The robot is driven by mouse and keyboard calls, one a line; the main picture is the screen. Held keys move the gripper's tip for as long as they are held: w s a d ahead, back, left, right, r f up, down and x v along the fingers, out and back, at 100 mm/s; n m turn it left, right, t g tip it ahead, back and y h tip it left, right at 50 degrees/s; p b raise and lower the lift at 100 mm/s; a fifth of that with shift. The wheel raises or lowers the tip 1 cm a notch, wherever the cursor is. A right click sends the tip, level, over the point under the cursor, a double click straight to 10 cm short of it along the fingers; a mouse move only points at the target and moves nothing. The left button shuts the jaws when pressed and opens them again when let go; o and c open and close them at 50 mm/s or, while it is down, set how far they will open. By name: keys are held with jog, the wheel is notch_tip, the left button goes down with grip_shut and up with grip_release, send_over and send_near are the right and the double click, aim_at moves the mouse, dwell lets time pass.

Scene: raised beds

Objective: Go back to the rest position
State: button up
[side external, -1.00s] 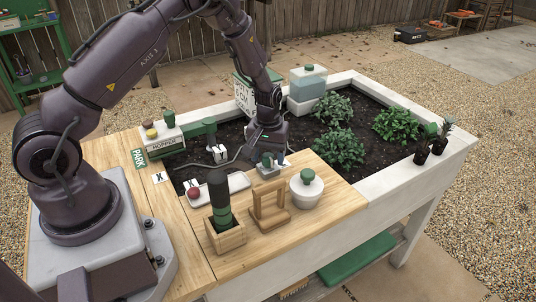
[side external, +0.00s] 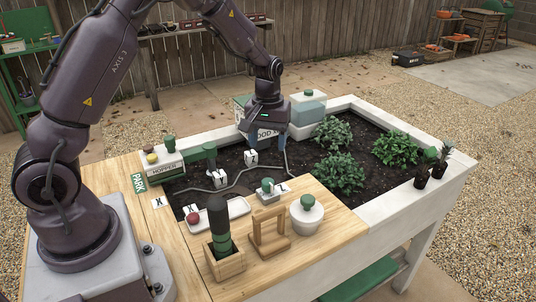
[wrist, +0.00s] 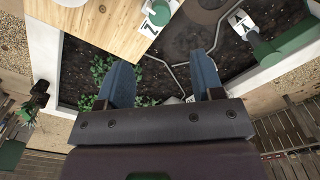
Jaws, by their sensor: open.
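My gripper (side external: 265,140) is open and empty, pointing down above the soil of the raised bed (side external: 430,160). In the wrist view its two blue fingers (wrist: 162,65) stand wide apart with only soil and a grey line behind them. The green-knobbed block (side external: 267,188) stands at the inner edge of the wooden top, below and clear of my gripper. The PARK label (side external: 139,183) lies at the left of the wooden top, near my base.
The hopper (side external: 163,170), blue-tinted container (side external: 307,108) and white sign box (side external: 243,118) stand around the bed. A wooden stand (side external: 268,235), green-handled tool (side external: 219,230), lidded white pot (side external: 306,215) and tray (side external: 236,208) occupy the wooden top. Leafy plants (side external: 340,172) fill the bed's right part.

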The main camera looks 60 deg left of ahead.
jog(key=shift+r, duration=0.35)
jog(key=s+d+r+m+t, duration=0.2)
jog(key=s+d+r+m, duration=0.2)
jog(key=s+r, duration=0.5)
jog(key=s+d+r+m+t, duration=0.3)
jog(key=s+d+r+m, duration=0.2)
jog(key=s, duration=0.7)
jog(key=shift+s+d+r+t, duration=0.25)
jog(key=shift+d+r, duration=0.75)
jog(key=shift+r, duration=1.2)
